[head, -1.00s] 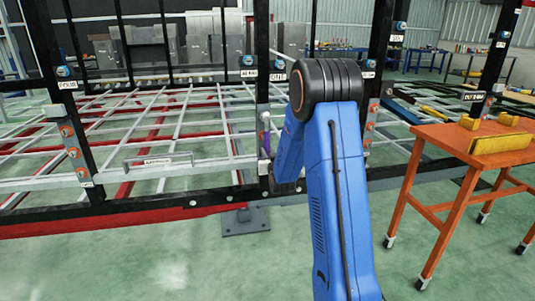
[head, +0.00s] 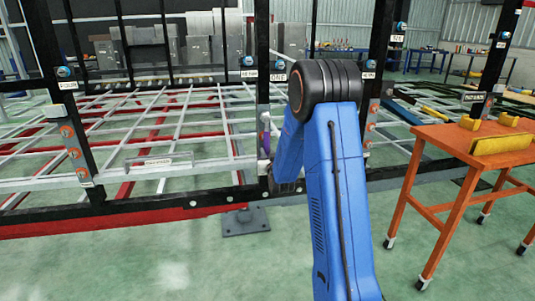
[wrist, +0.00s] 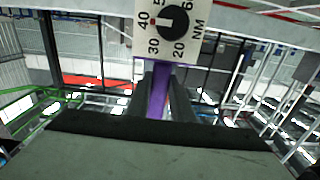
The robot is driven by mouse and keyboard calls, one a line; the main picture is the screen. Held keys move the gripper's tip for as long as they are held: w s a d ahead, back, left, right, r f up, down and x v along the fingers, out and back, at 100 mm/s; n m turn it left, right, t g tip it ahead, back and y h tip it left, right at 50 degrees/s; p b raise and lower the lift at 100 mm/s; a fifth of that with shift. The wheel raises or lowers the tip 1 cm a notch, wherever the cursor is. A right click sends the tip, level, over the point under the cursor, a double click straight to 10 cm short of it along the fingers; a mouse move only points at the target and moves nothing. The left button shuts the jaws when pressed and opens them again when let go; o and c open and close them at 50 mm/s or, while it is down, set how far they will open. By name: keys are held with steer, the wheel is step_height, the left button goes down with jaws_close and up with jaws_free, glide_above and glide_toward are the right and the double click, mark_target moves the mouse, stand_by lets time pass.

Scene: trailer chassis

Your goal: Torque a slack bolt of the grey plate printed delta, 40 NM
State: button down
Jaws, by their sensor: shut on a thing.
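My gripper (wrist: 160,95) is shut on the purple handle of a torque wrench (wrist: 160,88). The wrench's white dial plate (wrist: 180,45) reads 20 to 60 NM, and its red mark sits by 40. In the head view the purple wrench (head: 265,128) stands in front of the middle black post, and my arm partly hides my gripper. Grey plates with orange bolts are on the left post (head: 72,145) and the right post (head: 373,115). I cannot read delta on any label. Whether the wrench touches a bolt is hidden.
The black chassis frame (head: 150,203) with white cross bars spans the view. An orange table (head: 450,140) with yellow parts stands at the right. A grey foot plate (head: 246,222) lies on the floor below the middle post. The green floor in front is clear.

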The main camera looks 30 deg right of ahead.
steer(key=shift+w+a+r+m, duration=0.1)
steer(key=shift+w+a+m, duration=0.05)
steer(key=shift+a+m, duration=0.3)
steer(key=shift+w+a+m, duration=0.15)
steer(key=shift+a+m, duration=0.1)
steer(key=shift+a, duration=0.25)
steer(key=shift+a, duration=0.1)
steer(key=shift+w+a+r+m, duration=0.15)
steer(key=shift+w+a+m, duration=0.05)
steer(key=shift+a+m, duration=0.35)
steer(key=shift+w+a+r+m, duration=0.15)
steer(key=shift+a+m, duration=0.3)
steer(key=shift+a, duration=0.1)
steer(key=shift+a, duration=0.1)
steer(key=shift+w+a+r+m, duration=0.15)
steer(key=shift+a+r+m, duration=0.1)
steer(key=shift+a+m, duration=0.2)
steer(key=shift+w+a+r+m, duration=0.15)
steer(key=shift+a+r+m, duration=0.15)
steer(key=shift+a, duration=0.2)
steer(key=shift+a+m, duration=0.2)
steer(key=shift+m, duration=0.05)
stand_by(0.4)
steer(key=shift+w+a+r+m, duration=0.15)
steer(key=shift+a+r+m, duration=0.1)
steer(key=shift+a+m, duration=0.15)
steer(key=shift+d+f+n, duration=0.2)
steer(key=shift+d+n, duration=0.1)
steer(key=shift+d, duration=0.1)
